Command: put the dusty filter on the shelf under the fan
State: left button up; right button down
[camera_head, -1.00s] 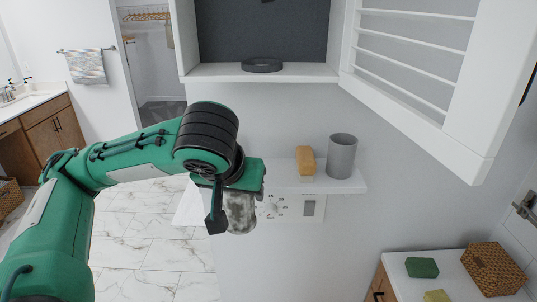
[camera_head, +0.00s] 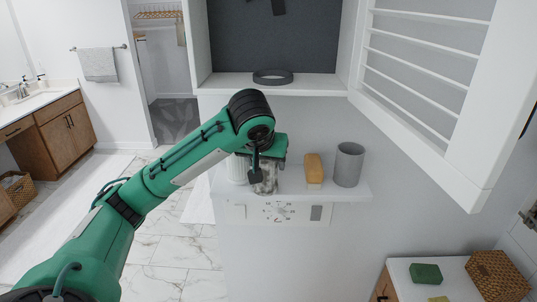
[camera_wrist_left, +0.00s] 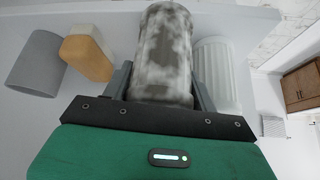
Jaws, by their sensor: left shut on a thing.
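The dusty filter (camera_head: 268,186) is a mottled grey-white cylinder; it also shows in the left wrist view (camera_wrist_left: 165,50). My left gripper (camera_head: 264,174) is shut on it and holds it roughly upright at the front of the white shelf (camera_head: 335,190). Its lower end overlaps the shelf's front edge in the head view; I cannot tell whether it touches the shelf. A clean white ribbed cylinder (camera_wrist_left: 216,65) stands just beside it, partly hidden behind my gripper in the head view (camera_head: 238,170). A dark fan-like part (camera_head: 265,5) shows only partly in the cabinet above. My right gripper is not in view.
An orange sponge-like block (camera_head: 314,169) and a grey cup (camera_head: 348,163) stand to the right on the shelf. Above, a dark ring (camera_head: 272,76) lies in the open cabinet. Its slatted white door (camera_head: 425,75) hangs out at right. A dial panel (camera_head: 280,212) sits below the shelf.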

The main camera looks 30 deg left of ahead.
pick_arm(q)
jog(key=w+p, duration=0.1)
jog(key=w+a+p, duration=0.1)
jog(key=w, duration=0.1)
jog(key=shift+r, duration=0.15)
jog(key=shift+f, duration=0.5)
jog(key=shift+s, duration=0.15)
jog(key=o, duration=0.7)
jog(key=shift+f, duration=0.15)
jog(key=shift+o, duration=0.2)
jog(key=b+v, duration=0.1)
jog(key=v, duration=0.5)
jog(key=shift+r, duration=0.3)
jog(key=shift+s+d+r, duration=0.15)
jog(key=shift+s+r, duration=0.2)
jog(key=shift+r, duration=0.15)
